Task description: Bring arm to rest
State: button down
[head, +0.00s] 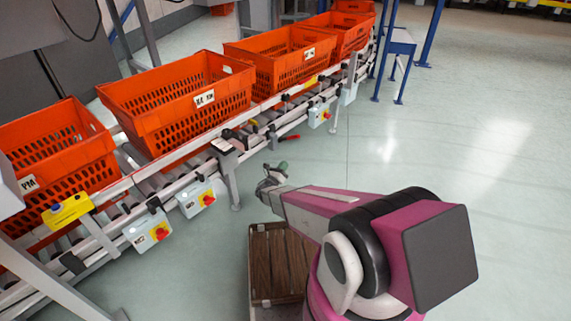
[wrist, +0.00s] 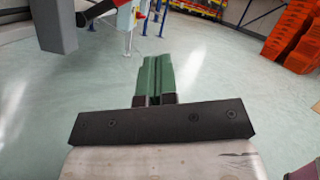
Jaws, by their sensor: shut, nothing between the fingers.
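My arm reaches out over the floor in the head view, to the right of the conveyor. My gripper (head: 281,166) is small and partly hidden at the far end of the arm. In the wrist view my gripper (wrist: 156,62) shows green fingers closed together, with nothing between them.
Several orange totes (head: 180,92) stand on a roller conveyor (head: 172,178) along the left. A brown slatted surface (head: 279,262) lies below my arm. A blue-legged stand (head: 399,62) is at the back. Stacked orange totes (wrist: 293,40) show in the wrist view. The floor at right is clear.

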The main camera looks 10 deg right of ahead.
dwell(0.4)
jog(key=s+d+r+m+g+y, duration=0.1)
jog(key=s+d+r+m+g, duration=0.5)
jog(key=m, duration=0.3)
jog(key=s+d+r+m+g+y, duration=0.1)
jog(key=s+d+r+m+g, duration=0.3)
jog(key=s+d+m+g, duration=0.45)
jog(key=s+a+r+m+g+y, duration=0.2)
jog(key=s+a+r+m+y, duration=0.5)
jog(key=m+y, duration=0.4)
notch_tip(320, 180, up, 3)
jog(key=s+m, duration=0.1)
jog(key=m, duration=0.3)
jog(key=shift+s+a+f+y, duration=0.15)
jog(key=shift+s+a+y, duration=0.1)
jog(key=shift+y, duration=0.15)
jog(key=shift+a, duration=0.1)
